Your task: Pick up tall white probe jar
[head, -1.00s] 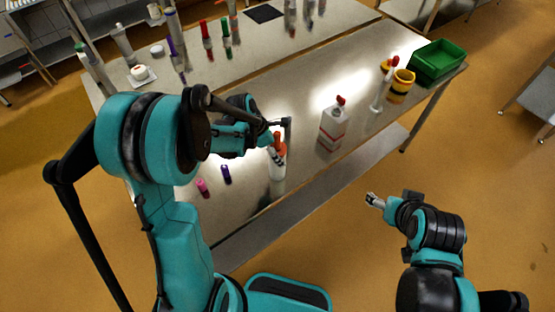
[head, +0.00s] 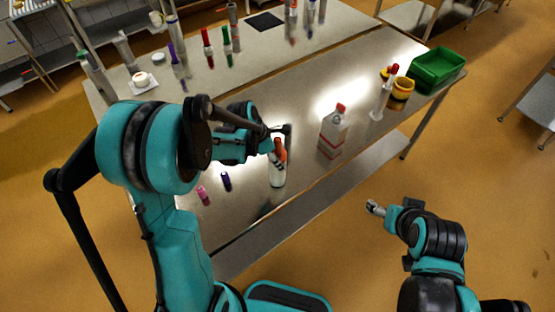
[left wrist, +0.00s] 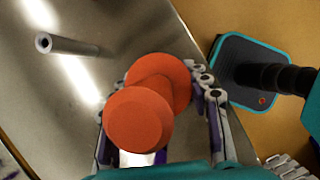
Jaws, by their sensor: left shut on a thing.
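A tall white jar with an orange-red top (head: 278,176) stands upright near the front edge of the steel table. My left gripper (head: 281,136) is at its upper part, shut on it. In the left wrist view the jar's round orange top (left wrist: 140,120) fills the space between the two fingers (left wrist: 160,125). The jar's white body is mostly hidden there below the top. Its base looks to be at the table surface; I cannot tell whether there is a gap. My right gripper (head: 375,208) is over the floor, away from the table, too small to judge.
A white bottle with a red cap (head: 333,133) stands to the right. Beyond it are a red-topped white tube (head: 384,94), a yellow cup (head: 401,93) and a green crate (head: 437,68). A purple marker (head: 226,181) and a pink marker (head: 203,194) are left of the jar.

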